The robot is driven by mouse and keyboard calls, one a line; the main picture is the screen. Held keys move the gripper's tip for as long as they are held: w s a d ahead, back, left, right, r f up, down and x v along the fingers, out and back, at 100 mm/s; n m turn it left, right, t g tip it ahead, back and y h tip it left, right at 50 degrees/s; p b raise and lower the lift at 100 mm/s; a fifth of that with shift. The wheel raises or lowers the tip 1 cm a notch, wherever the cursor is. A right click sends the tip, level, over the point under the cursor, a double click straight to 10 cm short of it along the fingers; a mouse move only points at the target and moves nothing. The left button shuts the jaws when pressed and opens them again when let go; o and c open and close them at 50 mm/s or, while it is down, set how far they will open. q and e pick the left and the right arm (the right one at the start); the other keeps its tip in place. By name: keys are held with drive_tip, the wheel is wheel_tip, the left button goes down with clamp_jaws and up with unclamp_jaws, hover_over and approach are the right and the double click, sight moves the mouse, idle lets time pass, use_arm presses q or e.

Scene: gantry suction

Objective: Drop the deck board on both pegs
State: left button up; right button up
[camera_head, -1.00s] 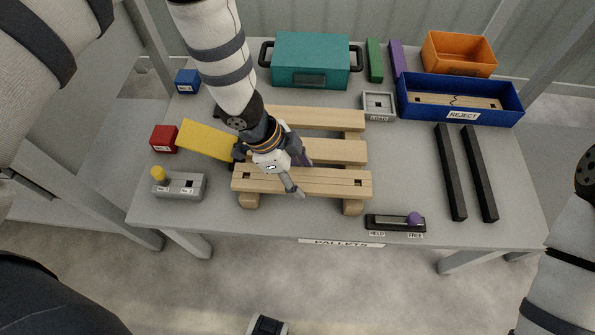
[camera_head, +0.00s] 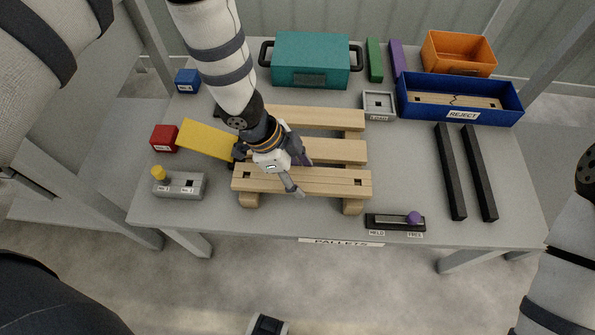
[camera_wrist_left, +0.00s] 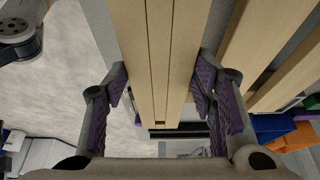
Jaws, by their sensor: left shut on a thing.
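The deck board (camera_head: 335,183) is a pale wooden plank lying across the front of the pallet, over its two runners (camera_head: 352,207). A dark square opening shows near each end of it. I cannot make out the pegs or tell whether they are inside these openings. In the left wrist view the purple-padded fingers stand on either side of the board (camera_wrist_left: 160,55). My right gripper is out of view; only part of its arm shows at right.
Two more pallet boards (camera_head: 335,151) lie behind.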

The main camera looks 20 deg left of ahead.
use_arm(q)
drive_tip(key=shift+f, duration=0.15)
drive_tip(key=shift+f, duration=0.35)
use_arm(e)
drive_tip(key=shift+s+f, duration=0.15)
use_arm(q)
drive_tip(key=shift+f+b, duration=0.45)
drive_tip(key=shift+f, duration=0.35)
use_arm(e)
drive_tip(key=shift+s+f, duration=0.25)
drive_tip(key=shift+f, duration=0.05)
use_arm(q)
drive_tip(key=o, duration=1.4)
drive_tip(key=v, duration=1.2)
